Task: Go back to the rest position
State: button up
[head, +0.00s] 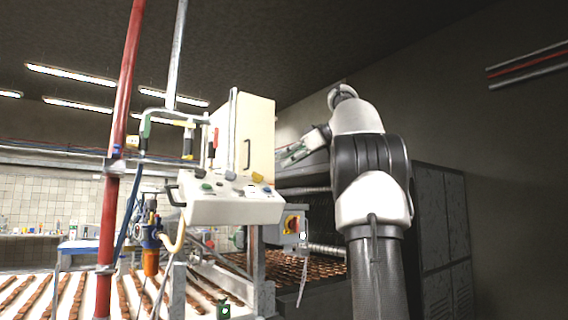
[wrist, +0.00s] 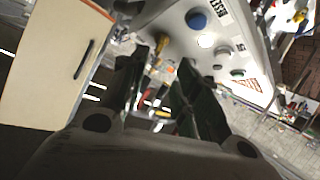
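My gripper (head: 293,154) is held up in front of my arm, near the right side of the cream cabinet in the head view. In the wrist view my gripper (wrist: 170,58) shows two dark fingers standing apart with nothing held between them. The white control panel (head: 232,208) is left of and below the gripper in the head view. The same panel with its blue, green and white buttons fills the top of the wrist view (wrist: 228,45), beyond the fingers.
The cream cabinet (head: 256,135) with a dark handle stands behind the panel. A red pole (head: 122,130) rises at the left. Rows of brown bars lie on a white conveyor (head: 98,300). Grey lockers (head: 440,235) stand at the right, behind my arm.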

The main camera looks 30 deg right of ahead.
jog(key=d+f+m+g+h, duration=0.1)
jog(key=d+f+m+h, duration=0.1)
jog(key=d+f+m, duration=0.6)
jog(key=s+a+f+m+g+h, duration=0.2)
jog(key=s+a+f+m+g, duration=0.1)
jog(key=f, duration=0.8)
jog(key=s+a+f+n+g, duration=0.1)
jog(key=s+a+f+g, duration=0.1)
jog(key=s+a+f, duration=0.8)
jog(key=s+a+f+n+g+h, duration=0.1)
jog(key=s+a+f+n+g, duration=0.1)
jog(key=s+a+f, duration=0.8)
jog(key=shift+s+a+f, duration=0.25)
jog(key=shift+s+f, duration=2.6)
jog(key=shift+s, duration=0.75)
